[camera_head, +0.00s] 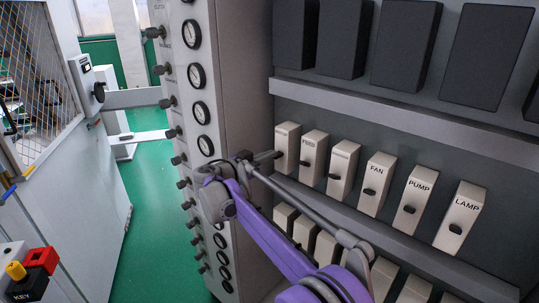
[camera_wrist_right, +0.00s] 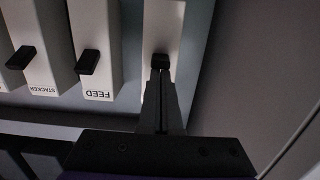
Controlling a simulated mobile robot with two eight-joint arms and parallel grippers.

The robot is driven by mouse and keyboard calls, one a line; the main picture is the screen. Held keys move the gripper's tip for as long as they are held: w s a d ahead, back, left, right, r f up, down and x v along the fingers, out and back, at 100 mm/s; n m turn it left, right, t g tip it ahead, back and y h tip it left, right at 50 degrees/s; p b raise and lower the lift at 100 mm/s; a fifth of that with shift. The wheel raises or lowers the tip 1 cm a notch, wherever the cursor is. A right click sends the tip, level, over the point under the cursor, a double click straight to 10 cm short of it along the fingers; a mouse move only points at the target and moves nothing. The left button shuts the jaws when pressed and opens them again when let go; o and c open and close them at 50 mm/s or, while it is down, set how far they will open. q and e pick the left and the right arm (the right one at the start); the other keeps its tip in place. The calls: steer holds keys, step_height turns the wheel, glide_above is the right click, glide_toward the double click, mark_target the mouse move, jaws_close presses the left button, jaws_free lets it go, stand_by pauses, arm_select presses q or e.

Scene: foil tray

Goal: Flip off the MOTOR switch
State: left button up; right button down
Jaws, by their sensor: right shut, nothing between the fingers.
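The leftmost switch (camera_head: 288,140) in the upper row is a cream rocker-like block. Its label cannot be read; in the wrist view my fingers cover that part, so I cannot confirm the word MOTOR. Its black lever (camera_wrist_right: 159,61) shows right at my fingertips in the wrist view. My right gripper (camera_head: 272,157) is shut and empty, reaching this switch from the left side of the panel. It also shows in the wrist view (camera_wrist_right: 160,75), fingers together at the lever; I cannot tell whether they touch it. My left gripper is not in view.
The FEED switch (camera_wrist_right: 98,45) and STACKER switch (camera_wrist_right: 37,45) stand beside it. FAN (camera_head: 377,183), PUMP (camera_head: 416,196) and LAMP (camera_head: 461,215) follow to the right. A ledge (camera_head: 400,235) runs below, with more blocks under it. A gauge column (camera_head: 232,90) stands left.

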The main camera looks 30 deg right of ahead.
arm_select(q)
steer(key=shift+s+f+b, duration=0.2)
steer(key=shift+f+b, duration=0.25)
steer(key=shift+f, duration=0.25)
arm_select(e)
steer(key=shift+a+f+t+h, duration=0.1)
steer(key=shift+f+t+h, duration=0.5)
steer(key=shift+f+h, duration=0.7)
steer(key=shift+s+a+r, duration=0.1)
steer(key=shift+a+r, duration=0.05)
steer(key=shift+r, duration=0.05)
